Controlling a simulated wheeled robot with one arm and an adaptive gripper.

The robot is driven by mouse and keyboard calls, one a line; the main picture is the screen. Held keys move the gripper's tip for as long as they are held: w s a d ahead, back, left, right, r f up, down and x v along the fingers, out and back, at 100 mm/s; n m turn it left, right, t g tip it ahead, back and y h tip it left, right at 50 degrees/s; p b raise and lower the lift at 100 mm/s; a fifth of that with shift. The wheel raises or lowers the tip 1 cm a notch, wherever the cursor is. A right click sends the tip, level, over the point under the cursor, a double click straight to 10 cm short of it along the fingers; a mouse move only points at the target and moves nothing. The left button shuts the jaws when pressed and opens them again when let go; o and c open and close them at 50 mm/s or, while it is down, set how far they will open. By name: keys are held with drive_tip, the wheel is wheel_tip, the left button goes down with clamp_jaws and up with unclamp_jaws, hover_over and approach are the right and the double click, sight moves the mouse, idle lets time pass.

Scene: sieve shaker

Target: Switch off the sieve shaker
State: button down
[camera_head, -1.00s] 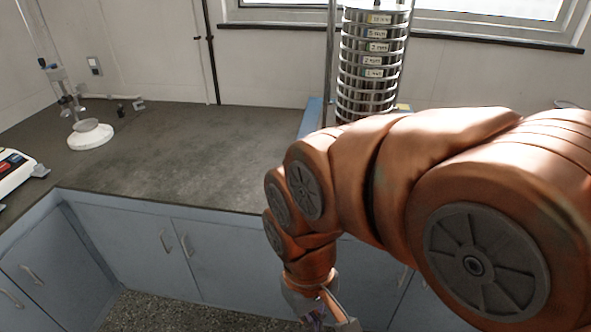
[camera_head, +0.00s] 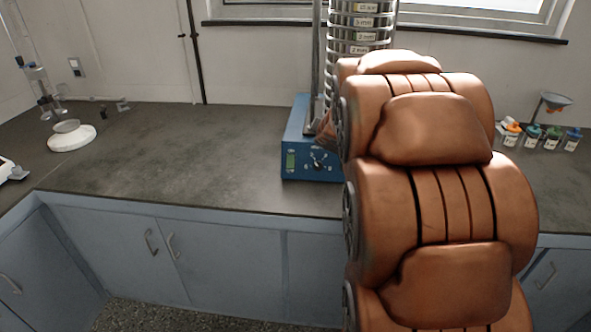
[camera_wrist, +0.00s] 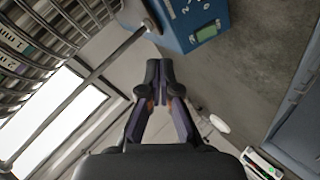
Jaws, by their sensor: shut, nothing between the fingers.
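The sieve shaker has a blue base (camera_head: 300,140) on the counter, with a green display (camera_head: 291,162) and a dark knob (camera_head: 318,160) on its front. Its metal sieve stack (camera_head: 362,30) rises above, partly cut off by the frame. In the wrist view the blue base (camera_wrist: 190,12) is at the top, with the display (camera_wrist: 206,33) and part of the white dial marks; the knob does not show clearly. My gripper (camera_wrist: 159,72) is shut and empty, its fingertips pointing at the base's lower edge in that picture; contact cannot be told. My arm hides the gripper in the head view.
The counter (camera_head: 190,160) left of the shaker is clear. A white stand base (camera_head: 71,138) is at the far left. Small bottles (camera_head: 533,135) and a funnel (camera_head: 553,103) stand at the right. Metal rods (camera_wrist: 95,75) and the sieves (camera_wrist: 45,50) lie close by in the wrist view.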

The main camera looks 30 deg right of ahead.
wheel_tip(320, 180, down, 9)
drive_tip(key=w+n+t+y+b, duration=0.1)
drive_tip(key=n+t+y+b, duration=0.1)
drive_tip(key=n+y, duration=0.6)
drive_tip(key=shift+a, duration=0.35)
drive_tip(key=shift+w, duration=0.15)
approach(288, 165)
drive_tip(key=w+a, duration=0.3)
drive_tip(key=shift+w+d+f, duration=0.45)
drive_tip(key=shift+w+f, duration=0.15)
drive_tip(key=shift+f, duration=0.25)
drive_tip(key=shift+w+d+f, duration=0.55)
drive_tip(key=shift+w, duration=0.05)
drive_tip(key=shift+f, duration=0.15)
